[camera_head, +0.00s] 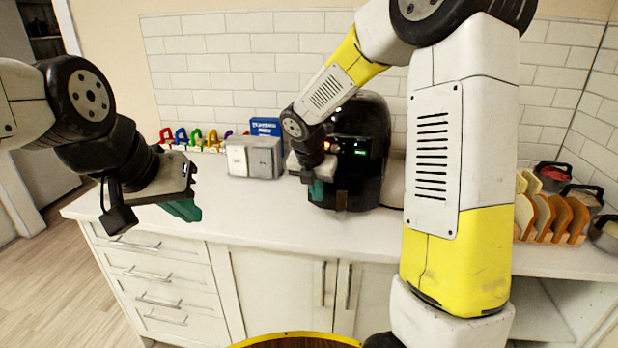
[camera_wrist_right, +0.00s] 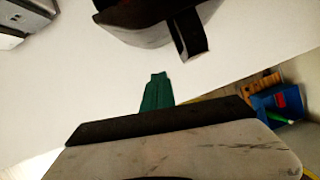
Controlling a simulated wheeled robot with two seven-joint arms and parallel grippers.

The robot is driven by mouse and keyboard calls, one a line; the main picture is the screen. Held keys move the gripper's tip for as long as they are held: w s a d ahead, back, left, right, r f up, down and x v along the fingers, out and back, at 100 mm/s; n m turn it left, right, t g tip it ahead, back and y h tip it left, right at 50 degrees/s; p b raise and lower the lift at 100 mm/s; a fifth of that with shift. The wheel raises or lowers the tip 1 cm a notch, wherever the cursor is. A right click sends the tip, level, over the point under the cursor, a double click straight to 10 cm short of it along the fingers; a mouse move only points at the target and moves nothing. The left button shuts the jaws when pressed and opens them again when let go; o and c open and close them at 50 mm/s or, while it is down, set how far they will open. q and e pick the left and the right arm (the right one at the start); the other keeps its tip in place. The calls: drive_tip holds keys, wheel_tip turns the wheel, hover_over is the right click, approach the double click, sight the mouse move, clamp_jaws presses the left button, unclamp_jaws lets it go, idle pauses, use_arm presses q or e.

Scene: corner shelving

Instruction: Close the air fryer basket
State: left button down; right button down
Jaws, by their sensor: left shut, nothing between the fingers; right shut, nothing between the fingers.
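The black air fryer (camera_head: 362,135) stands on the white counter against the tiled wall, with lit marks on its front. My right arm covers part of it. The basket's handle (camera_head: 341,201) shows low at the front. In the right wrist view, the handle (camera_wrist_right: 188,36) juts from the dark fryer body at the top. How far out the basket sits is hard to tell. My right gripper (camera_head: 317,190), with green fingers, is shut and empty, left of the handle; its fingertips (camera_wrist_right: 157,78) show apart from the handle. My left gripper (camera_head: 188,211) is shut and empty over the counter's front left.
A grey-white two-part box (camera_head: 255,157) and a blue box (camera_head: 265,127) stand left of the fryer. Colourful hooked items (camera_head: 190,138) line the wall. Bread slices in a rack (camera_head: 552,217) and dark-lidded containers (camera_head: 553,176) are at right. The counter's front middle is clear.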

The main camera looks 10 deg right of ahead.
sight(343, 174)
drive_tip(key=w, duration=0.1)
drive_tip(key=w+d+f, duration=0.1)
drive_tip(key=w, duration=0.1)
drive_tip(key=w+d+f, duration=0.1)
drive_tip(key=shift+w+d+f, duration=0.1)
drive_tip(key=shift+w+f, duration=0.05)
